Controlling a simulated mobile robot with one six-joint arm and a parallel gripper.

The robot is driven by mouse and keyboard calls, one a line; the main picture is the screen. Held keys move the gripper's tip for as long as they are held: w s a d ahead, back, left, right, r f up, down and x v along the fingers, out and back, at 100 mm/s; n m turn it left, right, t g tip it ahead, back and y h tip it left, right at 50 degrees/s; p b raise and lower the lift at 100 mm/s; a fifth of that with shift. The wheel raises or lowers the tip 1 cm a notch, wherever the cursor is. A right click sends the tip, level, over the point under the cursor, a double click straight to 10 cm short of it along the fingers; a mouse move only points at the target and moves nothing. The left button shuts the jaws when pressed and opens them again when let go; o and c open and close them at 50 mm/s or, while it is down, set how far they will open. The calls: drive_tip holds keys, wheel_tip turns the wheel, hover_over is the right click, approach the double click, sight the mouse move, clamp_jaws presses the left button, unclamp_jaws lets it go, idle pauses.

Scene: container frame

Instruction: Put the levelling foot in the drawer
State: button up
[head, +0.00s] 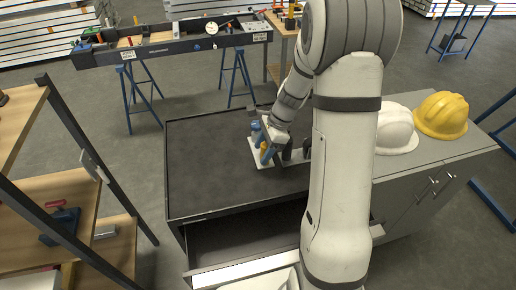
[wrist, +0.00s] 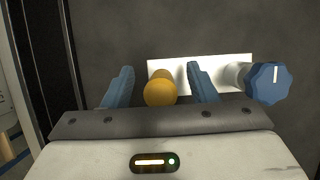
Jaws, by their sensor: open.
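A yellow-orange round-ended piece (wrist: 160,92) stands between the two blue fingers of my gripper (wrist: 160,88) in the wrist view. The fingers are open, with a gap on both sides of it. It also shows as a small yellow patch (head: 264,147) by my gripper (head: 267,152) in the head view. I cannot tell for sure whether this is the levelling foot. The drawer (head: 245,270) below the dark worktop is pulled open, and the visible part of its inside looks empty; my arm hides its right part.
A white plate (wrist: 215,66) lies on the dark worktop (head: 205,165), with a blue knob (wrist: 268,84) at its right in the wrist view. White (head: 396,130) and yellow (head: 441,115) helmets sit on the grey cabinet at right. The worktop's left half is clear.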

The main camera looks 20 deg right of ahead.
drive_tip(key=shift+c, duration=0.5)
clamp_jaws()
drive_tip(key=shift+w, duration=0.1)
